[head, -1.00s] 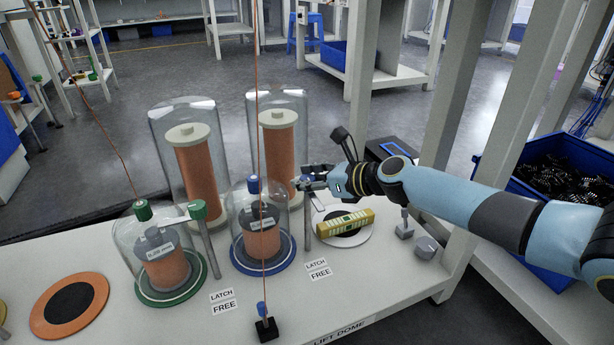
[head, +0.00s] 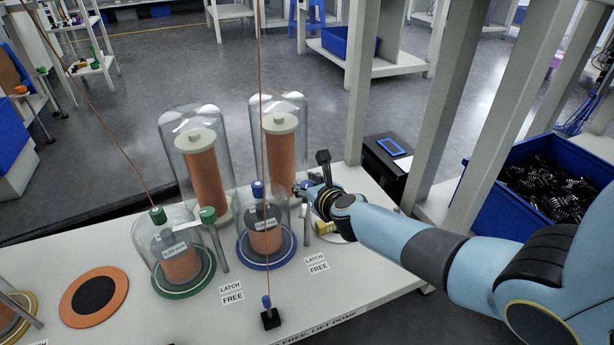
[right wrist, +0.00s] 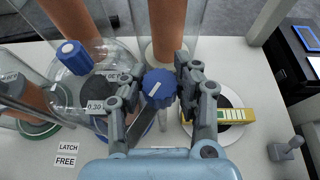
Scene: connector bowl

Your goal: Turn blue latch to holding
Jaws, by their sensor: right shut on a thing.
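The blue latch knob (right wrist: 158,86), with a white line on top, sits between the fingers of my right gripper (right wrist: 160,92) in the right wrist view. The fingers are shut on it from both sides. In the head view my right gripper (head: 302,188) is at the top of the latch's metal post (head: 306,222), and the knob is largely hidden. The post stands just right of a glass dome (head: 243,220) with a blue base ring (head: 266,261) and blue top knob (head: 258,188). A label reading LATCH FREE (head: 317,263) lies in front. My left gripper is out of view.
Two tall glass domes over copper-coloured cylinders (head: 205,172) stand behind. A green-ringed dome (head: 182,287) with a green latch (head: 208,215) stands left. A yellow piece (right wrist: 232,115) lies on a disc right of the latch. A cord runs down to a small black block (head: 270,319) in front.

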